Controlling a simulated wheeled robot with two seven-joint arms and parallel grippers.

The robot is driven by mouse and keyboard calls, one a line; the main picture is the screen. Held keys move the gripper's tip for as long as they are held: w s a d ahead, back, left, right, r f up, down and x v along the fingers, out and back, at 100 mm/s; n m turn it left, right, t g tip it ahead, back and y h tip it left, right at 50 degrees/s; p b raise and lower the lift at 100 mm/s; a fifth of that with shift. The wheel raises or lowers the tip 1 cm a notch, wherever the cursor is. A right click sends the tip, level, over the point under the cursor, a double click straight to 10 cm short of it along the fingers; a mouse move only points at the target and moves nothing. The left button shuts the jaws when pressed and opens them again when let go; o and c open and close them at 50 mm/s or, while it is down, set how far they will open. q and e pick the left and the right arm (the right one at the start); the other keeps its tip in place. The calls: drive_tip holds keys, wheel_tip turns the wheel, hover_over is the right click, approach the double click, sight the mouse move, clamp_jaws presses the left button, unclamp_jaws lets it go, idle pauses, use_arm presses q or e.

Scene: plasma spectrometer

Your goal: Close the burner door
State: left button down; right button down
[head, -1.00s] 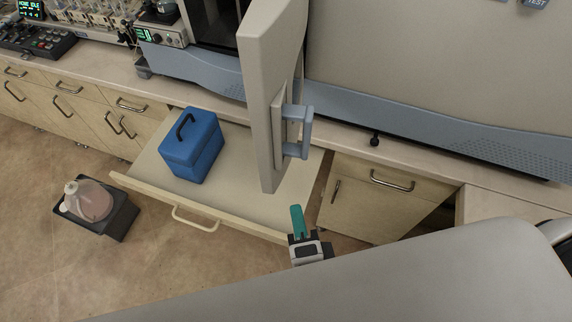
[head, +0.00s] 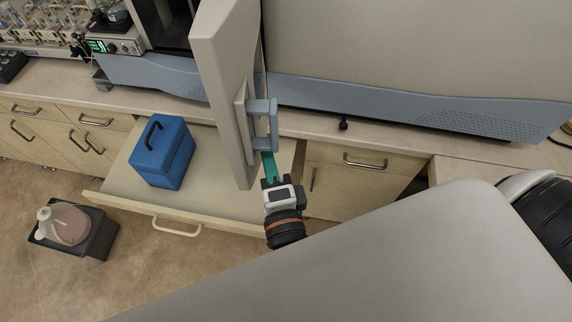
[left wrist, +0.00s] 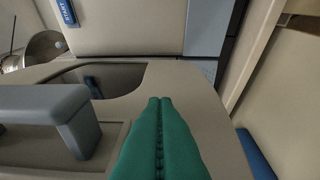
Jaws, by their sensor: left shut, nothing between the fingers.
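The burner door (head: 222,90) is a tall beige panel standing open, sticking out from the instrument over the open drawer. A blue-grey handle (head: 273,122) is on its right-hand face; the handle also shows at the left of the left wrist view (left wrist: 45,105). My left gripper (head: 268,160) has teal fingers, shut and empty, with the tips close by the door's lower edge just below the handle. In the left wrist view the shut fingers (left wrist: 160,135) lie in front of the beige door face (left wrist: 190,85). I cannot tell whether they touch it. My right gripper is not in view.
An open drawer (head: 176,228) juts out below, with a blue box (head: 162,152) in it. A black tray with a jug (head: 66,222) stands on the floor at left. The instrument's body (head: 410,70) fills the back right above the counter.

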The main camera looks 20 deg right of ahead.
use_arm(q)
drive_tip(key=shift+w+a, duration=0.25)
drive_tip(key=shift+a, duration=0.45)
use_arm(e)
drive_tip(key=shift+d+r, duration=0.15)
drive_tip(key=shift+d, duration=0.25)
